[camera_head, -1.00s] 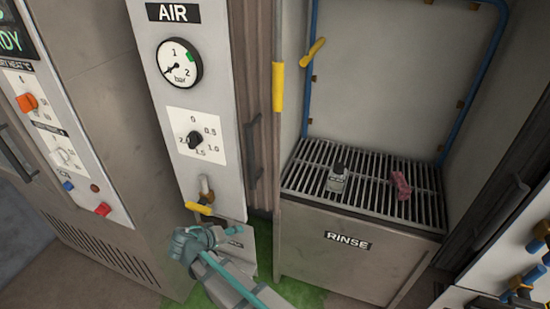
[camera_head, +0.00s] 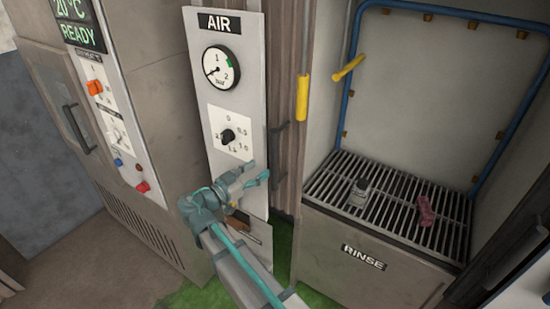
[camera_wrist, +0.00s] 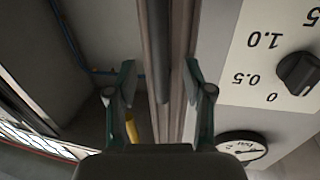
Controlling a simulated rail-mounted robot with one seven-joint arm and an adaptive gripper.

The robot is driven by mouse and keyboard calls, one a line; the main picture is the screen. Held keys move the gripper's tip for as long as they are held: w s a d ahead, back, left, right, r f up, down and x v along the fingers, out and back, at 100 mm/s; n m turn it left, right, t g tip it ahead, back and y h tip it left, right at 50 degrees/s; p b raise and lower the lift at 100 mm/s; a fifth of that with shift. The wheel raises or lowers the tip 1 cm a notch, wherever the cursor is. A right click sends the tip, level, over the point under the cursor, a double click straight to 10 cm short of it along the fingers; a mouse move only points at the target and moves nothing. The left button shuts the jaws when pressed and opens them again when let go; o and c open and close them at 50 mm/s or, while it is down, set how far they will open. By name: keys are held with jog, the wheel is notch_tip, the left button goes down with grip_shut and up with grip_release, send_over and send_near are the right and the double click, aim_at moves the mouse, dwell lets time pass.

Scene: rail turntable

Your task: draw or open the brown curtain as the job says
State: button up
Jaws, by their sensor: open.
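The brown curtain (camera_head: 287,90) hangs as a narrow, gathered strip between the AIR panel and the rinse booth. A dark upright handle (camera_head: 277,140) stands at its edge. My gripper (camera_head: 257,172) is in front of the AIR panel's lower part, left of the handle in the head view. In the wrist view my gripper (camera_wrist: 161,92) is open and empty. The brown curtain (camera_wrist: 180,40) and the dark handle bar (camera_wrist: 158,45) run up the picture between its fingers. I cannot tell how far off they are.
The AIR panel (camera_head: 233,105) with gauge and knob stands close left of the curtain. The rinse booth (camera_head: 440,100) is right, open-fronted, with a yellow lever (camera_head: 348,69), a grate (camera_head: 395,205), a small grey item and a pink item. A yellow-sleeved pole (camera_head: 302,98) stands at its left edge.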

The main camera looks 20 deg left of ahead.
aim_at(272, 161)
jog(key=p+x, duration=0.2)
jog(key=x, duration=0.4)
jog(key=shift+w+d+r+p, duration=0.15)
jog(key=shift+w+d+p, duration=0.1)
jog(key=shift+w+p, duration=0.15)
jog(key=shift+w+d, duration=0.3)
jog(key=shift+w, duration=0.2)
jog(key=shift+c, duration=0.4)
grip_shut()
